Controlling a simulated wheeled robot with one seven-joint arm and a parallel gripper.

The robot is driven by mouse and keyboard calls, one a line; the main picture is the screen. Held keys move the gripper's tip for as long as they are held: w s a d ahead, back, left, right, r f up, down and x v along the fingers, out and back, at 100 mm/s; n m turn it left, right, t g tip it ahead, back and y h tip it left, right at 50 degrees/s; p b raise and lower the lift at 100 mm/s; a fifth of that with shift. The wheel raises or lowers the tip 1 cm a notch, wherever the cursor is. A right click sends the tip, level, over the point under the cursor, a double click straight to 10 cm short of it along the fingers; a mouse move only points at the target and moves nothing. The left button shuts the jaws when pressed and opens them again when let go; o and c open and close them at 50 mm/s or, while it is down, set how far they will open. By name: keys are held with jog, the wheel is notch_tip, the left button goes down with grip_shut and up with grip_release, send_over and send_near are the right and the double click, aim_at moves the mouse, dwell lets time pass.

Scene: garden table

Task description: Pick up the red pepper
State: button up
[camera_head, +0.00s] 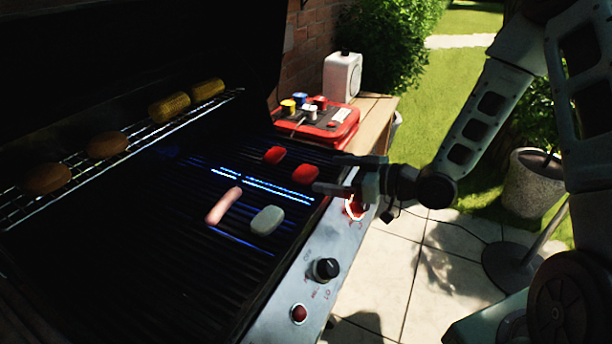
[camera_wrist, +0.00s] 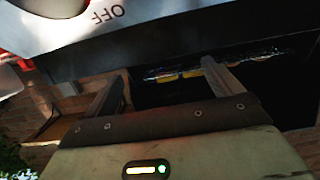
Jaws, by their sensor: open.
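Two small red pieces that look like red pepper lie on the dark grill grate in the head view: one nearer my gripper (camera_head: 305,174), the other farther back and left (camera_head: 274,155). I cannot tell which one the task means. My gripper (camera_head: 325,174) is open, with nothing seen between its fingers. It is at the grill's right front edge, just right of the nearer red piece in the picture, and I cannot tell their height difference. In the wrist view both fingers (camera_wrist: 163,72) are spread apart, and no red pepper is clearly visible there.
A pink sausage (camera_head: 223,206) and a pale oval piece (camera_head: 267,220) lie nearby on the grate. Corn cobs (camera_head: 169,107) and round brown pieces (camera_head: 107,145) rest on the upper rack (camera_head: 140,139). A red case (camera_head: 330,127) stands on the side table. The control panel (camera_wrist: 70,22) is close in the wrist view.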

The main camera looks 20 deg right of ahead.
aim_at(308, 174)
jog(key=shift+f+p+x, duration=0.15)
jog(key=shift+p+x, duration=0.1)
jog(key=shift+x, duration=1.25)
jog(key=shift+f+p+x, duration=0.2)
jog(key=shift+x, duration=1.3)
jog(key=shift+s, duration=0.15)
jog(key=c, duration=1.1)
